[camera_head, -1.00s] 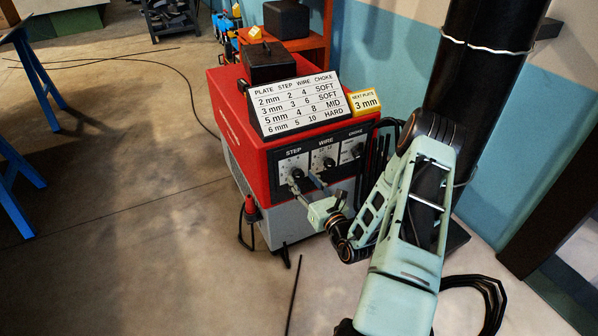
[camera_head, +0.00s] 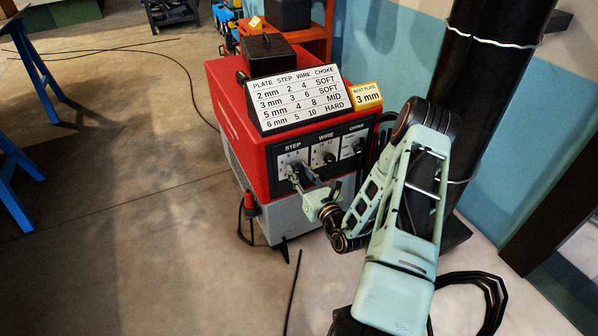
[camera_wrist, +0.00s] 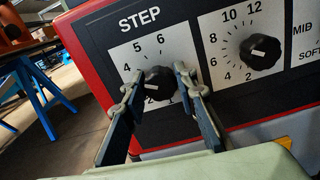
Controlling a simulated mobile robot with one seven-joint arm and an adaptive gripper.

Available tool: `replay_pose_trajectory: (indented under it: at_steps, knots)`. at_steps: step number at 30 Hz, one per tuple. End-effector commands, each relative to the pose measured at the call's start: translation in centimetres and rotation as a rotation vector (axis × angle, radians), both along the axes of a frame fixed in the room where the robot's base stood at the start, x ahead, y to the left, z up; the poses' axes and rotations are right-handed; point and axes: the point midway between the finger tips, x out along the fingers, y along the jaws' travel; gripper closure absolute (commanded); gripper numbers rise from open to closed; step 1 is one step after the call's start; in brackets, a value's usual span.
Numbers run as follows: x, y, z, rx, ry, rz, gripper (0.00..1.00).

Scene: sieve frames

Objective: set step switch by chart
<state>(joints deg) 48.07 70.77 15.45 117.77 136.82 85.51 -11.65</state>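The STEP knob (camera_wrist: 160,83) is black and round on a white dial of the welder's front panel (camera_head: 322,150). Its pale mark sits at lower left, near 2; the exact setting is unclear and part of the dial is hidden by a finger. My gripper (camera_wrist: 157,74) is open, one finger on each side of this knob. A small gap shows at the left finger; contact at the right is unclear. The chart (camera_head: 300,98) gives 3 mm as step 3, wire 6, SOFT. The yellow tag (camera_head: 366,96) reads NEXT PLATE 3 mm.
The WIRE knob (camera_wrist: 260,52) is just right of my gripper, and the choke dial (camera_head: 352,147) is beyond it. A black box (camera_head: 268,54) sits on the red welder behind the chart. Blue trestle legs (camera_head: 40,70) stand at left.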

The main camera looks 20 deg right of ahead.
Motion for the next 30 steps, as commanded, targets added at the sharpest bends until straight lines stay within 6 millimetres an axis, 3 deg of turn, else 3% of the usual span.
replay_pose_trajectory:
  at_steps: [4, 14, 30]
  knots:
    - [0.0, 0.03, 0.0, 0.0, 0.0, 0.001, 0.98]
    - [0.01, 0.05, 0.05, -0.056, -0.001, 0.001, 0.98]
    - [0.0, 0.17, 0.0, -0.45, -0.015, 0.002, 0.98]
